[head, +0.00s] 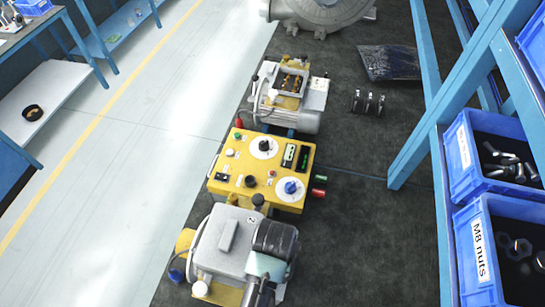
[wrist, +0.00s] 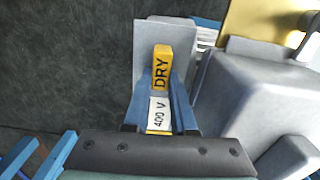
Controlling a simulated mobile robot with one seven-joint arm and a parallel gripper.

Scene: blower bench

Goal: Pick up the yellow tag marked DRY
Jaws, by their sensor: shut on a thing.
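The yellow tag marked DRY (wrist: 161,66) stands out between the blue fingertips of my gripper (wrist: 161,88) in the wrist view. My gripper is shut on the tag. A white label reading 400 V (wrist: 159,112) shows between the fingers, just below the yellow part. Whether it belongs to the tag, I cannot tell. A pale grey plate (wrist: 146,45) lies behind the tag. In the head view I cannot make out the tag or the fingertips, near the grey machine (head: 222,240) at the bottom.
A yellow control box (head: 240,180) with dials stands in the middle, with another machine (head: 290,100) beyond it. Blue bins (head: 465,155) sit on the rack at right. The dark mat (head: 365,170) is mostly clear right of the machines.

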